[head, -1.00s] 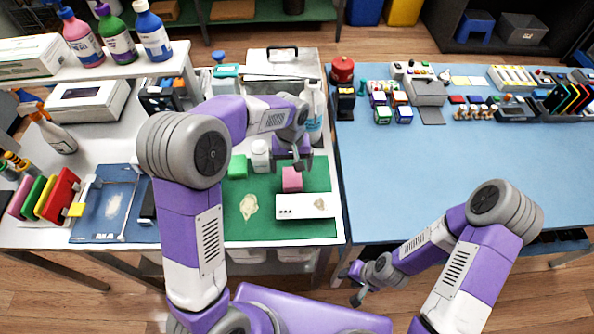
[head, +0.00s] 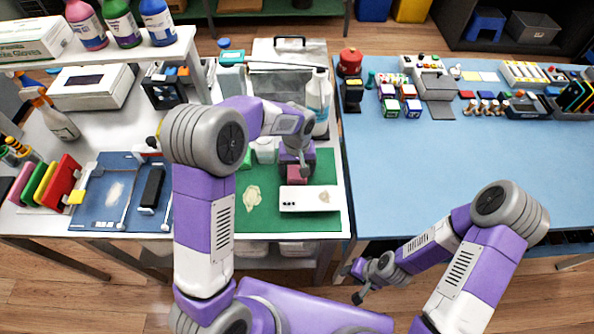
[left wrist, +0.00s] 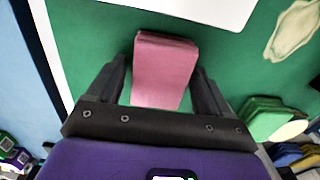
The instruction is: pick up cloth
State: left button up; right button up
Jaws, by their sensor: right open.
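The pink folded cloth (head: 297,174) lies on the green mat (head: 240,222), just behind a white slab (head: 309,199). My left gripper (head: 299,167) is down over it. In the left wrist view the pink cloth (left wrist: 165,70) sits between the two fingers of my left gripper (left wrist: 163,75). The fingers are apart, with a narrow gap beside the cloth at the left; contact at the right is unclear. Their height against the cloth is hard to tell. My right gripper (head: 357,284) is open and empty, in front of the blue table.
A green block (left wrist: 270,118) and a pale stain patch (head: 252,198) are on the mat. A white bottle (head: 319,100) stands behind at the right. A blue mat (head: 95,220) with a black phone-like object (head: 152,187) is at the left. The blue table's front (head: 450,180) is clear.

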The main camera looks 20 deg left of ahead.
aim_at(297, 168)
pick_arm(q)
jog(key=c, duration=0.7)
jog(key=shift+r, duration=0.1)
notch_tip(297, 168, up, 10)
jog(key=p, duration=0.2)
jog(key=shift+p, duration=0.4)
